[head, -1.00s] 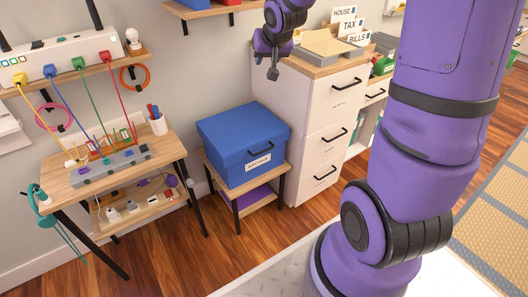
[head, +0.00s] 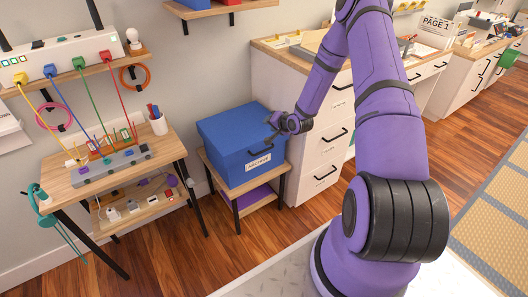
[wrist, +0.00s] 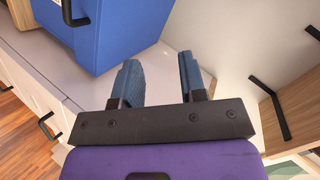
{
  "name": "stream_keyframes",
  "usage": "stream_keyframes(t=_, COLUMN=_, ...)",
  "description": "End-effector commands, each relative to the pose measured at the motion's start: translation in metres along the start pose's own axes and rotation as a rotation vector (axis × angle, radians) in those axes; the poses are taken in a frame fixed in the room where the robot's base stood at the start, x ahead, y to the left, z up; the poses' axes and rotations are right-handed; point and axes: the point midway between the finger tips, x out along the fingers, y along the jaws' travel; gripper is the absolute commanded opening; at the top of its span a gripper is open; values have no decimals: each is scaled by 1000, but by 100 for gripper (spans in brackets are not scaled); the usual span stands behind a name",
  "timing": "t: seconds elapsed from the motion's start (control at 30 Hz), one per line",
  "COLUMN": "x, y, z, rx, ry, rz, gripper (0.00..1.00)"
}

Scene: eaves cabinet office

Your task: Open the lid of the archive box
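The blue archive box (head: 222,157) stands on a small wooden stand with its lid (head: 238,125) down. A black handle (head: 259,161) and an "ARCHIVE" label (head: 258,162) are on its front side. My gripper (head: 273,120) is at the box's right side, near the lid's right edge; touching or apart is unclear there. In the wrist view the box (wrist: 125,28) is at upper left, with its handle (wrist: 70,12) partly cut off. The fingers of my gripper (wrist: 160,72) are spread with nothing between them, and the box lies outside them.
A white drawer cabinet (head: 312,160) with black handles stands close right of the box. A wooden table (head: 110,165) with cables and a pen cup (head: 158,124) is to the left. A wall shelf (head: 215,8) hangs above. Wooden floor is open in front.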

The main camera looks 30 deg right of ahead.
Motion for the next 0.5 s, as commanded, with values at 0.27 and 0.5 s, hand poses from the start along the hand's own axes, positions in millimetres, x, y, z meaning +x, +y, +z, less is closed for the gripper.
stream_keyframes(t=0.27, x=26, y=82, z=47, rx=285, ry=76, rz=-146, gripper=38)
stream_keyframes(t=0.5, x=32, y=126, z=82, rx=481, ry=148, rz=-254, gripper=38)
